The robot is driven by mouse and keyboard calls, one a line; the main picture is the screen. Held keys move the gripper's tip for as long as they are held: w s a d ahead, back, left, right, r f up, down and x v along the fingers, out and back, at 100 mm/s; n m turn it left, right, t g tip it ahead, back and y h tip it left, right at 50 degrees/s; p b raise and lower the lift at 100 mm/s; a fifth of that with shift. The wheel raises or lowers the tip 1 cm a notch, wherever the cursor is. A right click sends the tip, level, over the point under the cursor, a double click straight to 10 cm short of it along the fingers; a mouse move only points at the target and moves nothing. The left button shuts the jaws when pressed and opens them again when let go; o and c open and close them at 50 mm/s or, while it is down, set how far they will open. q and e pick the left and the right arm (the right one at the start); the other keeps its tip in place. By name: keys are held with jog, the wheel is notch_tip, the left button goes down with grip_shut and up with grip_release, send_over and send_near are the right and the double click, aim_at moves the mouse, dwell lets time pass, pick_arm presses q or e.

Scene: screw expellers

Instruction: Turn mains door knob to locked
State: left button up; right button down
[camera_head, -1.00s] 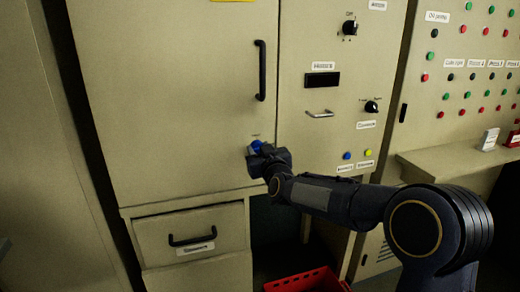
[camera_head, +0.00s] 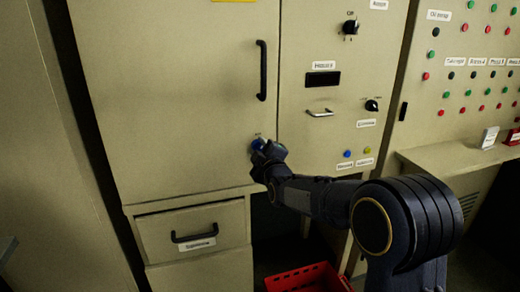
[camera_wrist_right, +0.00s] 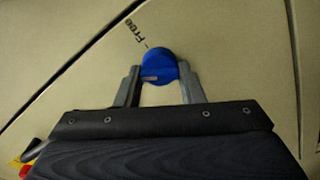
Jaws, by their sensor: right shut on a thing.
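The blue mains door knob (camera_head: 257,145) sits on the beige cabinet door, low near its right edge. My right gripper (camera_head: 262,152) is at the knob. In the right wrist view the round blue knob (camera_wrist_right: 158,68) lies between the two grey fingers of my right gripper (camera_wrist_right: 158,76), which are shut on its sides. A pale mark shows on the knob's lower left. The word "Free" with a short dash is printed on the door just above the knob; no other position label can be read. My left gripper is not in view.
A black vertical door handle (camera_head: 261,70) is above the knob. A drawer with a black handle (camera_head: 195,234) is below left. A red crate (camera_head: 307,278) stands on the floor below. To the right are a black selector knob (camera_head: 372,105) and a metal handle (camera_head: 320,112).

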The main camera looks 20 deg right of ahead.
jog(key=n, duration=0.5)
jog(key=shift+f+n+b, duration=0.15)
jog(key=shift+n+b, duration=0.2)
jog(key=shift+n, duration=0.05)
dwell(0.4)
jog(key=c, duration=1)
grip_release()
jog(key=shift+o, duration=0.2)
jog(key=s, duration=0.7)
jog(key=shift+s, duration=0.4)
jog(key=shift+d, duration=0.1)
